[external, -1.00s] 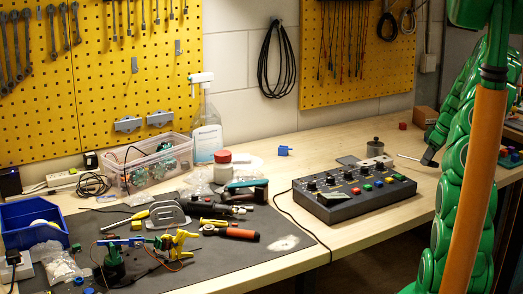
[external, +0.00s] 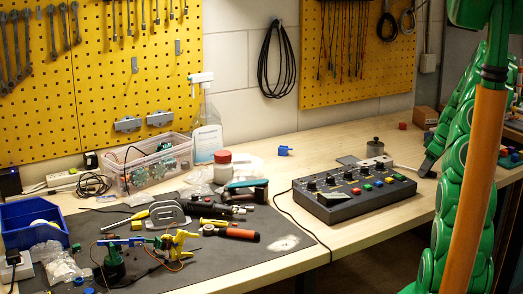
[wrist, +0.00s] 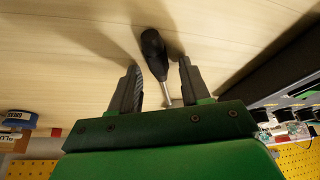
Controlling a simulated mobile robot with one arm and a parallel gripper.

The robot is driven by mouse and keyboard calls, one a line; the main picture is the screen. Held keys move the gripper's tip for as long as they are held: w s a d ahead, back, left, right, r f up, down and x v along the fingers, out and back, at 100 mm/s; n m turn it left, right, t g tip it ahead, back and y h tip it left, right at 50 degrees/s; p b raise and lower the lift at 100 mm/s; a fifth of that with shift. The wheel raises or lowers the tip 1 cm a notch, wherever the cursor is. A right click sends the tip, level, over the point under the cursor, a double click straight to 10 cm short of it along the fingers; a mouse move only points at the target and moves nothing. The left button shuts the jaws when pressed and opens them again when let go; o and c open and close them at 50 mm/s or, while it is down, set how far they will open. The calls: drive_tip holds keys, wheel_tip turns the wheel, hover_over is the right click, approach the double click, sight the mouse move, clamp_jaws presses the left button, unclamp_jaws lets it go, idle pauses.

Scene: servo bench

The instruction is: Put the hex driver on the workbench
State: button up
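The hex driver, with a black handle (wrist: 152,50) and a thin metal shaft (wrist: 167,93), shows between the fingers of my gripper (wrist: 159,64) in the wrist view. My fingers are spread, with a visible gap on each side of the driver. The pale wooden workbench (wrist: 60,60) is close behind it, with dark shadows beside the handle. Whether the driver rests fully on the wood is hard to tell. In the external view my gripper (external: 428,166) is low over the right part of the workbench (external: 330,140), and a thin pale piece beside it may be the shaft.
A dark control box (external: 355,195) with coloured buttons stands just left of my gripper. A grey metal cylinder (external: 375,148) stands behind the box. A dark mat (external: 270,255) with tools covers the left side. Bare wood lies around the blue piece (external: 284,150).

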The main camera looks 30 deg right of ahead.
drive_tip(key=v, duration=1.2)
drive_tip(key=s+a+r+g, duration=0.1)
drive_tip(key=s+a+r, duration=0.15)
drive_tip(key=a, duration=1.25)
drive_tip(key=s+a+r+g, duration=0.15)
drive_tip(key=a+r, duration=0.25)
drive_tip(key=a, duration=1.1)
drive_tip(key=s+a+m+g+h, duration=0.1)
drive_tip(key=s+a+m, duration=0.1)
drive_tip(key=s+a, duration=0.5)
drive_tip(key=s+a+f+m+g, duration=0.1)
drive_tip(key=s+a, duration=0.6)
drive_tip(key=s, duration=0.9)
drive_tip(key=shift+a+f+m+g+h, duration=0.2)
drive_tip(key=shift+m+g+h, duration=0.2)
drive_tip(key=shift+m+g, duration=0.3)
